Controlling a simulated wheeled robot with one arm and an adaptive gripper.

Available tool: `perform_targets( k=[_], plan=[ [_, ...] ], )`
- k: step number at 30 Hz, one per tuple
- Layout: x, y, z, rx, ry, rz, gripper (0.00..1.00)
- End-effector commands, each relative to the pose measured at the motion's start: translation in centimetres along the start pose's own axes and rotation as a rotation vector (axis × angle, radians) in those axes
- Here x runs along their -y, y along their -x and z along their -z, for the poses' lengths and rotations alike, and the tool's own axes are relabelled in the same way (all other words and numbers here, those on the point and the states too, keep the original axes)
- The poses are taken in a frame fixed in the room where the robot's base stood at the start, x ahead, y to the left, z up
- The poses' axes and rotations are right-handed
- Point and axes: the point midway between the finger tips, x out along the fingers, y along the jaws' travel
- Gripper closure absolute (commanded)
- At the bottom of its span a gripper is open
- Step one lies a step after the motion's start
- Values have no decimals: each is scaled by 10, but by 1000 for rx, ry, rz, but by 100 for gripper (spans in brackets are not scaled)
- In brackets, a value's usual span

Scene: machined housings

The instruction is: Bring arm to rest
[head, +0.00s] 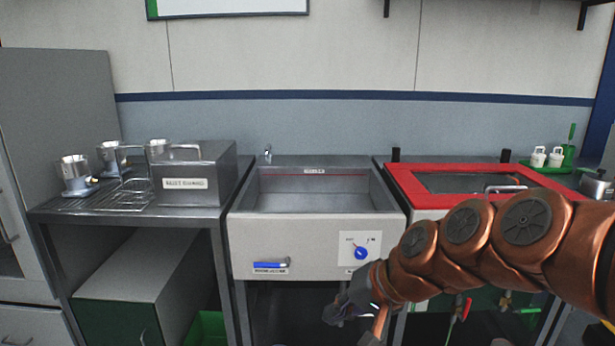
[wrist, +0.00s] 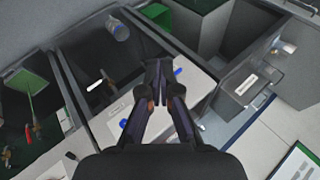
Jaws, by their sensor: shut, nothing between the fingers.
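My copper-coloured arm reaches in from the right edge of the head view, across the front of the red-framed unit. My gripper (head: 348,306) is low in front of the white front panel of the sink unit, partly cut off by the bottom of the picture. In the wrist view my gripper (wrist: 158,72) has its dark fingers together, with nothing seen between them. The white panel with its blue handle (wrist: 178,72) shows behind the fingertips.
The sink unit (head: 310,188) stands in the middle, with a blue dial (head: 361,253) on its front. A red-framed unit (head: 405,184) is to its right. Left, a metal table (head: 100,212) bears metal housings (head: 75,172) and a labelled box (head: 195,180).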

Motion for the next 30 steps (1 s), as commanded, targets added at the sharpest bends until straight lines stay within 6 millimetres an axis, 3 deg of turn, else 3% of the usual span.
perform_targets(
  k=[1, 5, 9, 18, 23, 30],
  plan=[
    [3, 20, -14, 32, 33, -51, 100],
    [-17, 46, -55, 130, 99, -190, 100],
    [-43, 84, -95, 231, 147, -340, 100],
    [-92, 164, -162, 420, 162, -592, 100],
    [-103, 181, -175, 457, 155, -642, 100],
    [-106, 182, -178, 463, 155, -648, 100]
  ],
)
